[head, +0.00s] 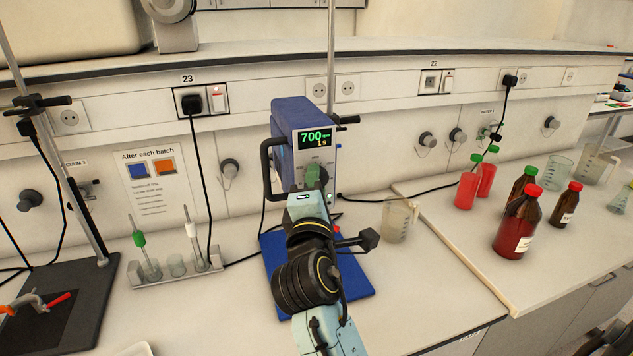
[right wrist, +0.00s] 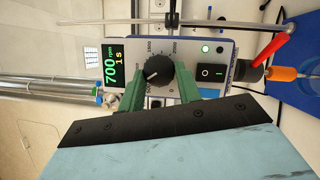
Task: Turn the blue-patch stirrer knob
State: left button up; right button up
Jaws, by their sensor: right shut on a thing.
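The stirrer (head: 293,115) is a blue box with a light front panel, standing at the back of the bench. Its display (head: 315,139) reads 700 rpm and 1 s. In the right wrist view, its black knob (right wrist: 172,73) has a white pointer mark toward the left, amid a printed speed scale. My right gripper (head: 314,180) is at the front panel. Its green fingers (right wrist: 168,95) are shut on the knob, one on each side. The gripper largely hides the knob in the head view. My left gripper is in neither view.
A power switch (right wrist: 210,71) and lit green lamp sit beside the knob. A blue base (head: 350,285) lies under the stirrer. A wall sign (head: 152,180) shows blue and orange patches. A beaker (head: 398,220) stands right of the stirrer, with bottles (head: 520,225) farther right.

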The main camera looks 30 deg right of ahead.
jog(key=shift+r+m, duration=0.1)
jog(key=shift+m, duration=0.4)
jog(key=o, duration=1)
jog(key=r+b+v, duration=0.1)
jog(key=v, duration=0.6)
jog(key=shift+s+a+f+b, duration=0.2)
jog(key=shift+f+b, duration=0.1)
jog(key=shift+f, duration=0.15)
jog(key=shift+g, duration=0.3)
